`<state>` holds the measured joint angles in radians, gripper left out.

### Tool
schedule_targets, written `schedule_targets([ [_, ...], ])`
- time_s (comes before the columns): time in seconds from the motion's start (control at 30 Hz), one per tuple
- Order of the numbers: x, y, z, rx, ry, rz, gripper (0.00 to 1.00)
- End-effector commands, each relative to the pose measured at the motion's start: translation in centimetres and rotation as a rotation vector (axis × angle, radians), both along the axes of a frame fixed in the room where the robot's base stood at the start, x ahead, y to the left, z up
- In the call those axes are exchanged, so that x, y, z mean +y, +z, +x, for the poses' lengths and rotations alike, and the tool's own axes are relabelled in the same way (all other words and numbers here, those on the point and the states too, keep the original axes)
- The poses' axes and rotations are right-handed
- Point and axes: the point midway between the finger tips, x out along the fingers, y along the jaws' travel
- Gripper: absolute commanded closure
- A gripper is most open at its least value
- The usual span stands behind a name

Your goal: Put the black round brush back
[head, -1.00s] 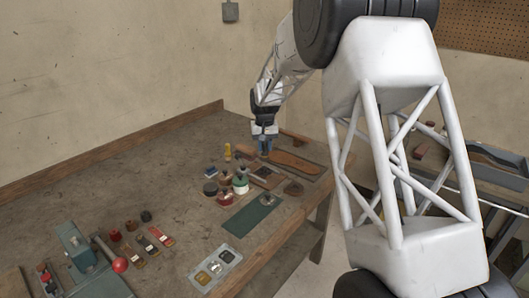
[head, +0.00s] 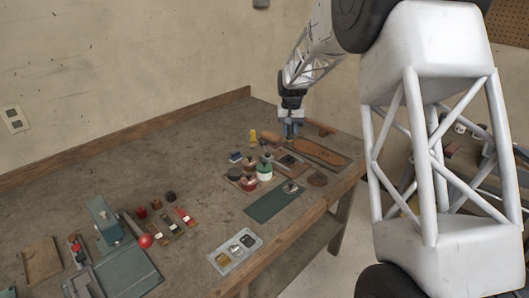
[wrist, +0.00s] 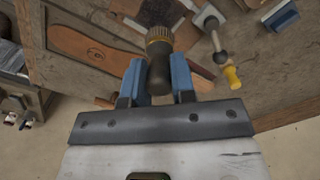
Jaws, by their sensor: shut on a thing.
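My gripper (head: 291,131) is over the far right part of the bench, beside a long brown wooden sole shape (head: 318,152). In the wrist view its two blue fingers (wrist: 158,74) are shut on the black round brush (wrist: 158,66). The brush has a dark handle between the fingers and a brass-coloured ferrule beyond them, with brown bristles at its far end. The brush points away from the wrist toward the bench. In the head view the brush is too small and covered to make out. I cannot tell whether it touches the bench.
A yellow-handled tool (wrist: 232,76) and a blue block (wrist: 280,20) lie right of the brush in the wrist view. Several jars, including a green-and-white one (head: 265,172), stand left of my gripper. A green mat (head: 272,204) and grey tray (head: 236,252) lie nearer.

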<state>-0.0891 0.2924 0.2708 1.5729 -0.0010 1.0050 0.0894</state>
Motion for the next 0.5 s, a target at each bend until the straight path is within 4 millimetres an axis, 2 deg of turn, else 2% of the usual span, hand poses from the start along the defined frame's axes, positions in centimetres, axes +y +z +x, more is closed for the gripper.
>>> schedule_targets([
  [0.27, 2.5, 0.0, 1.9, 0.001, 0.002, 0.001, 0.99],
  [0.5, 6.5, 0.0, 4.6, 0.000, 0.003, 0.002, 0.99],
])
